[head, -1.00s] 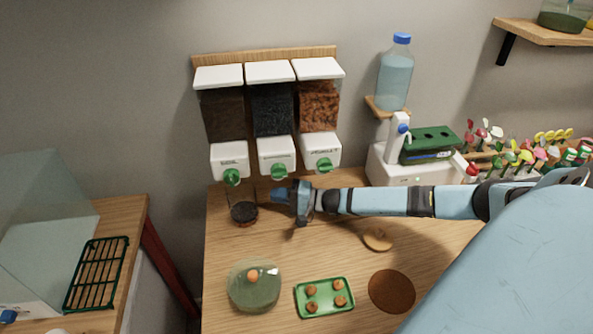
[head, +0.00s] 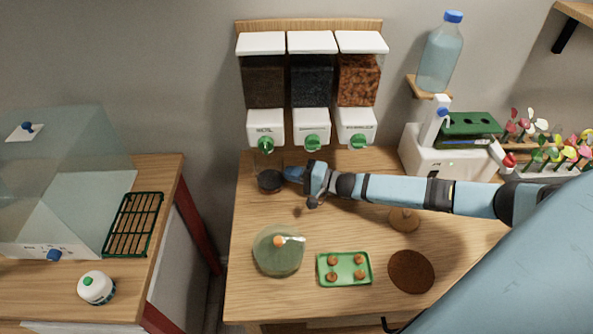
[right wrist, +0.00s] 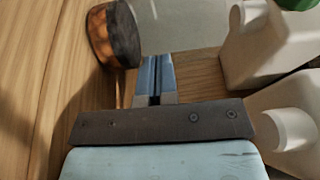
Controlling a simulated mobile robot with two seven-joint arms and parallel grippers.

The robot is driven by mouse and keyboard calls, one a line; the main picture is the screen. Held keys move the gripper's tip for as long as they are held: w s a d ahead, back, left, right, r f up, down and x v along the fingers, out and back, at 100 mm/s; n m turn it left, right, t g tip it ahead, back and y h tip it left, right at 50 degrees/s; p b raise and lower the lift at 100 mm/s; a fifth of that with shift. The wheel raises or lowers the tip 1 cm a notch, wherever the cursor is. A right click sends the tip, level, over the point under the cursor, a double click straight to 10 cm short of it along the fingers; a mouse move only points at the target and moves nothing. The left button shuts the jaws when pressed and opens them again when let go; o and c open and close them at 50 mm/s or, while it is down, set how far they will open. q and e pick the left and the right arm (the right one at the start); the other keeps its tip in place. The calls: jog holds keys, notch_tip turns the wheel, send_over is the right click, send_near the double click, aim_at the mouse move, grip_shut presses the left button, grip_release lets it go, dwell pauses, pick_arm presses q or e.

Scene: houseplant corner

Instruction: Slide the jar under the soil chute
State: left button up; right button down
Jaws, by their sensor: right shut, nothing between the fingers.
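The jar (head: 270,182) is a low clear vessel with dark contents, standing near the back left of the wooden table. It appears below the front of the leftmost dispenser, the soil chute (head: 265,128), which has brown soil and a green knob. In the right wrist view the jar (right wrist: 115,35) is at the upper left, dark with a brown side. My right gripper (head: 290,174) is shut and empty, just right of the jar. Its blue fingertips (right wrist: 154,78) are together in the right wrist view; I cannot tell whether they touch the jar. My left gripper is out of view.
Two more dispensers (head: 312,128) hang to the right. A glass dome (head: 279,255), a green tray (head: 328,281) and a brown disc (head: 410,272) lie on the table in front. A white machine (head: 440,155) stands at the back right.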

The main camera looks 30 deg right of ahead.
jog(key=b+v, duration=0.1)
jog(key=v, duration=1.1)
jog(key=shift+r, duration=0.1)
